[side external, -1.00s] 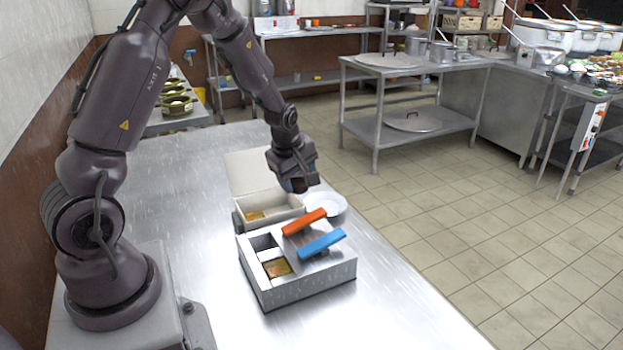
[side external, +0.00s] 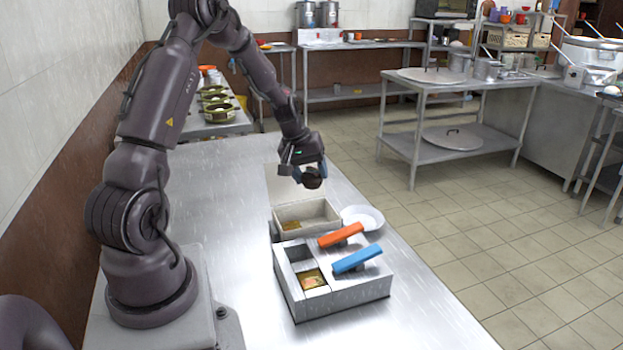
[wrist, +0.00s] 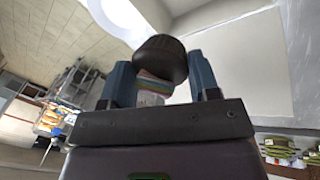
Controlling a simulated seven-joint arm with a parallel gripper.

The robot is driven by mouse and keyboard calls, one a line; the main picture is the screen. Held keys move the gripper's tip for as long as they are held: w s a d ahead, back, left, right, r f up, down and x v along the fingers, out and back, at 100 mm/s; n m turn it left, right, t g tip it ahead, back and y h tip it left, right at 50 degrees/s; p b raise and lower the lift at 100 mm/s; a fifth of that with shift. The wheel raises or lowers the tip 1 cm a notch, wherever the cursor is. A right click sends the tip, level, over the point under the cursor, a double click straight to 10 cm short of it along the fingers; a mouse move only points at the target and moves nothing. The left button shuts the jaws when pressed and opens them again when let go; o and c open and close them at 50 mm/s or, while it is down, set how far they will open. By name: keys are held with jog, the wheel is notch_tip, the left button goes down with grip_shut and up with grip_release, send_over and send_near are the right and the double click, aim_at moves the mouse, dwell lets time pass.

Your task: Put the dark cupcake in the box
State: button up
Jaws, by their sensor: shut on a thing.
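In the wrist view, the dark round cupcake (wrist: 160,58) sits between the two blue fingers of my gripper (wrist: 160,76). The beige box (side external: 318,216) stands open on the steel table, its lid (side external: 282,184) raised at the back. A flat golden-brown patch (side external: 291,225) shows on the box's floor. Part of the lid is hidden behind my gripper.
A white plate (side external: 364,213) stands right of the box. In front is a grey compartment case (side external: 343,298) with an orange bar (side external: 341,235) and a blue bar (side external: 357,258) on top. The table (side external: 225,185) is clear to the left.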

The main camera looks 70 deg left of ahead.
aim_at(318, 172)
jog(key=m, duration=0.2)
jog(key=w+r+m+h, duration=0.1)
jog(key=m, duration=0.1)
jog(key=shift+m, duration=0.3)
jog(key=shift+w+d+r+m+g+h, duration=0.2)
jog(key=shift+m+h, duration=0.1)
jog(key=shift+m, duration=0.25)
jog(key=shift+w+d+r+m+g+h, duration=0.1)
jog(key=shift+w+r+m+h, duration=0.15)
jog(key=shift+m, duration=0.3)
jog(key=shift+d+r+m+h, duration=0.15)
jog(key=shift+r+m+h, duration=0.1)
jog(key=shift+m, duration=0.65)
jog(key=shift+s+d+m+g, duration=0.15)
jog(key=shift+m+g, duration=0.1)
jog(key=shift+m, duration=0.3)
jog(key=shift+s+d+m+g, duration=0.15)
jog(key=shift+m+g, duration=0.1)
jog(key=shift+m, duration=0.3)
jog(key=shift+w+f, duration=0.1)
jog(key=shift+f, duration=4.4)
jog(key=shift+f, duration=0.2)
